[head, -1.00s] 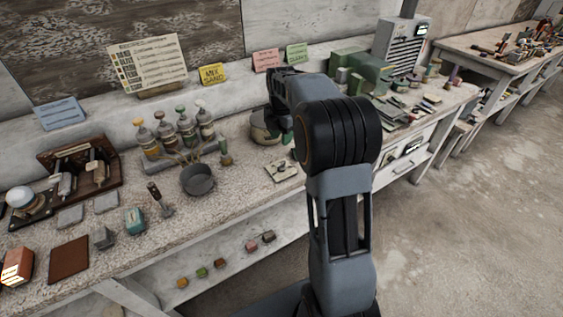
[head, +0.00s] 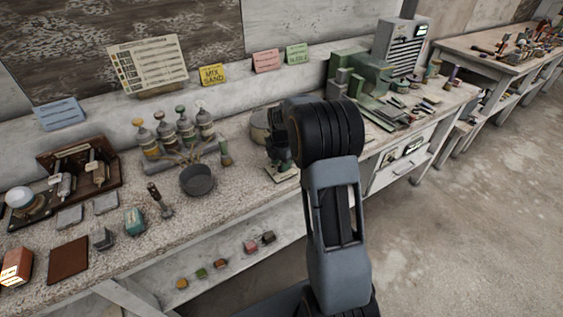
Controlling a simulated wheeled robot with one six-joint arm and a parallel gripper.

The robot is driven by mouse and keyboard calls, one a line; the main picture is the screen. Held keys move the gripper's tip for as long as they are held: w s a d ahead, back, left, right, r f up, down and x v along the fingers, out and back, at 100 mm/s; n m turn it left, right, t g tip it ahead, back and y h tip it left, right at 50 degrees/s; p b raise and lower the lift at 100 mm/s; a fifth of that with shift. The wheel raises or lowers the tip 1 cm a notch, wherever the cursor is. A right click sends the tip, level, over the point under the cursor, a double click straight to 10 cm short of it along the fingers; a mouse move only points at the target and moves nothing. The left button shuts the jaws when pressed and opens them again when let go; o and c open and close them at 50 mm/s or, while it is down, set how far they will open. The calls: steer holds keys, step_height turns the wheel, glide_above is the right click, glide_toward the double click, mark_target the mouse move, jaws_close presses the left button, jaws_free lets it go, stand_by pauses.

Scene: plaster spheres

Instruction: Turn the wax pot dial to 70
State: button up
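A round, pale tan pot (head: 259,127), which looks like the wax pot, stands on the speckled bench. My arm hides its right part. A small pale plate (head: 283,175) lies on the bench in front of it; its top is mostly covered by my gripper. I cannot make out a dial or its marks in this view. My gripper (head: 279,160) points down over the plate, just in front of the pot. Its fingertips are too small and dark to show whether they are open or touching anything.
A dark grey bowl (head: 198,180) and several stoppered bottles (head: 166,131) stand left of my gripper. Green blocks and metal pieces (head: 372,85) crowd the bench to the right. A patch of bench (head: 240,185) right of the bowl is clear.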

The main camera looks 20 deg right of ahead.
steer(key=shift+c, duration=0.5)
jaws_close()
